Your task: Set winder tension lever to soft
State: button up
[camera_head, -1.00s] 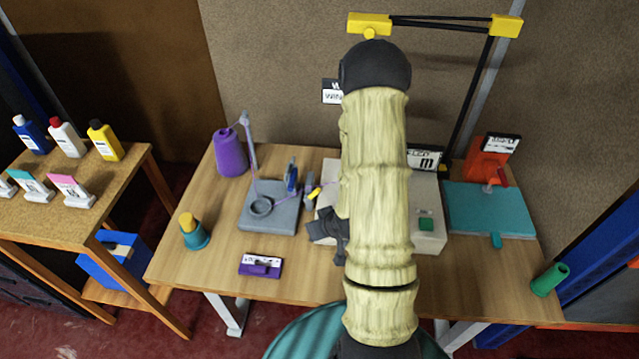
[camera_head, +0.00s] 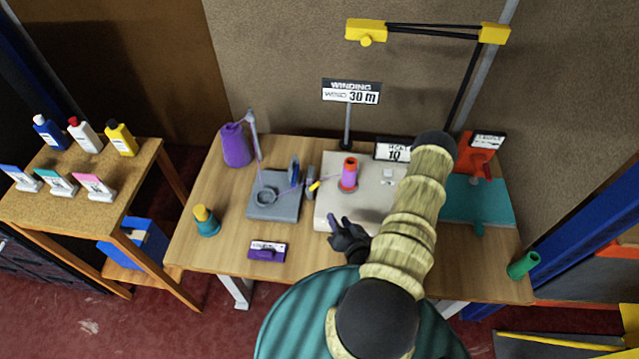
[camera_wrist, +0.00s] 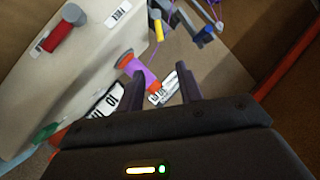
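The winder is a pale box (camera_head: 330,197) on the workbench, with a red and purple spool (camera_head: 348,175) standing on it. The spool also shows in the wrist view (camera_wrist: 143,75). A red-tipped lever-like part (camera_wrist: 66,30) lies on the winder's face at upper left of the wrist view, between two small white labels (camera_wrist: 118,13); their words are too small to read surely. My arm and gripper hide that part in the head view. My gripper (camera_head: 340,222) is over the winder's front left. Its fingers (camera_wrist: 160,78) are apart and empty, away from the lever.
A grey thread-guide plate (camera_head: 272,208) with a purple cone (camera_head: 236,146) stands left of the winder. A purple thread runs to the spool. A "WINDING 30 m" sign (camera_head: 350,93) stands behind, a counter sign (camera_head: 392,150) at right, and a teal plate (camera_head: 480,205) farther right.

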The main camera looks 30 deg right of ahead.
jog(key=shift+f, duration=0.1)
jog(key=b, duration=0.5)
send_near(318, 186)
jog(key=p+x, duration=0.3)
jog(key=x, duration=0.5)
jog(key=shift+w+f, duration=0.15)
jog(key=shift+w, duration=0.2)
grip_shut()
